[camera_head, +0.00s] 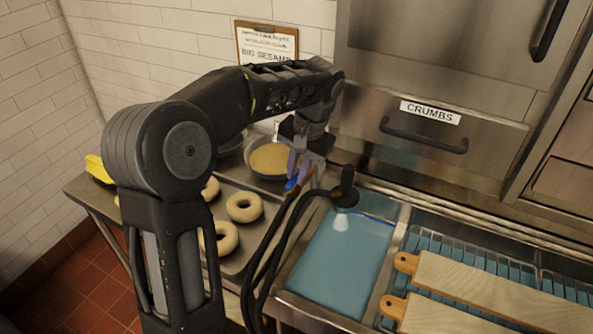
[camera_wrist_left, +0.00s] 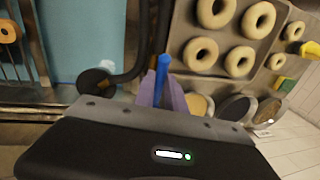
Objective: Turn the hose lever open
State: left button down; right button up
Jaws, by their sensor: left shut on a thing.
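The hose lever (camera_head: 291,184) is a small blue piece near the back left of the water basin. It also shows in the left wrist view (camera_wrist_left: 162,68). My left gripper (camera_head: 298,167) points down at it, with its purple fingers shut on the blue lever. The fingers also show in the left wrist view (camera_wrist_left: 163,92). The black hose (camera_head: 272,250) curves beside the lever, and a black spray head (camera_head: 345,195) hangs over the basin with pale water below it. How far the lever is turned I cannot tell. My right gripper is not in view.
The blue water basin (camera_head: 340,265) lies right of the hose. A tray (camera_head: 262,204) with several bagels and a bowl of yellowish contents (camera_head: 268,158) stand to the left. Wooden boards (camera_head: 490,290) rest at the right. A drawer marked CRUMBS (camera_head: 430,135) is behind.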

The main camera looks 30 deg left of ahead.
pick_arm(q)
jog(key=shift+w+d+n, duration=0.1)
jog(key=shift+d+n, duration=0.1)
jog(key=shift+n, duration=0.2)
jog(key=c, duration=1.4)
grip_release()
jog(key=shift+d+r, duration=0.1)
jog(key=shift+r, duration=0.55)
jog(key=r+p, duration=0.2)
jog(key=r, duration=0.1)
jog(key=d+r+p, duration=0.1)
jog(key=r+p, duration=0.1)
jog(key=r, duration=0.1)
jog(key=shift+d+r, duration=0.15)
jog(key=shift+r, duration=0.1)
